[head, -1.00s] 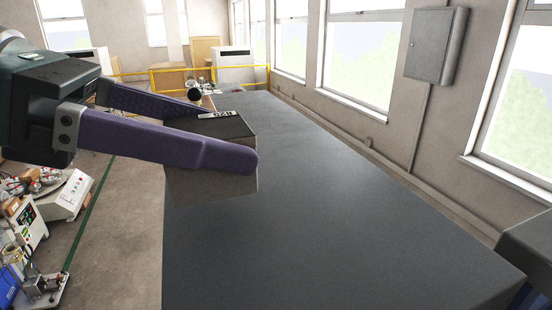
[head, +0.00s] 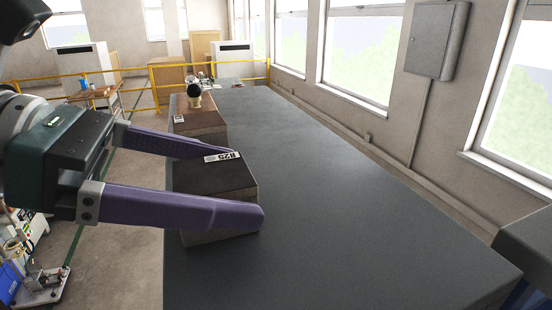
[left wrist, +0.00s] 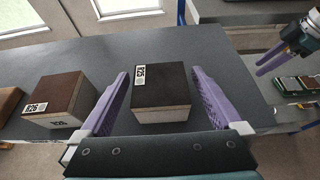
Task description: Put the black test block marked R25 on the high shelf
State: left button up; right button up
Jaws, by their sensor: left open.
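The black test block marked R25 (head: 212,178) sits upright on a dark grey surface (head: 320,200), near its left edge, its white label facing up. It has a black top and paler sides. My left gripper (head: 245,185) is open, with one purple finger on each side of the block; the near finger hides part of its side. In the left wrist view the block (left wrist: 160,95) stands between the fingers (left wrist: 160,75), with gaps on both sides. My right gripper (left wrist: 268,63) shows small at the upper right of the left wrist view, its two fingers apart and empty.
A brown-topped block marked R26 (left wrist: 59,100) stands beside R25; it also shows in the head view (head: 198,121). A dark round object (head: 194,94) is behind it. A yellow rail (head: 165,66) runs farther back.

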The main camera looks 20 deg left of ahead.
pick_arm(q)
jog(key=shift+r, duration=0.1)
jog(key=shift+s+a, duration=0.15)
jog(key=shift+a, duration=0.1)
jog(key=b+v, duration=0.4)
jog(key=v, duration=0.6)
jog(key=s+f+m+g+y, duration=0.1)
jog(key=s+f+m+y, duration=0.2)
jog(key=f+m, duration=0.5)
jog(key=s+d+f+m+g+y, duration=0.1)
jog(key=s+f+m+y, duration=0.2)
jog(key=f+m, duration=0.4)
jog(key=s+f+m+g+y, duration=0.1)
jog(key=s+f+m+y, duration=0.3)
jog(key=f+m, duration=0.4)
jog(key=shift+d+f+m+g+y, duration=0.3)
jog(key=shift+f+m+g+y, duration=0.15)
jog(key=shift+m, duration=1.45)
jog(key=shift+r, duration=0.1)
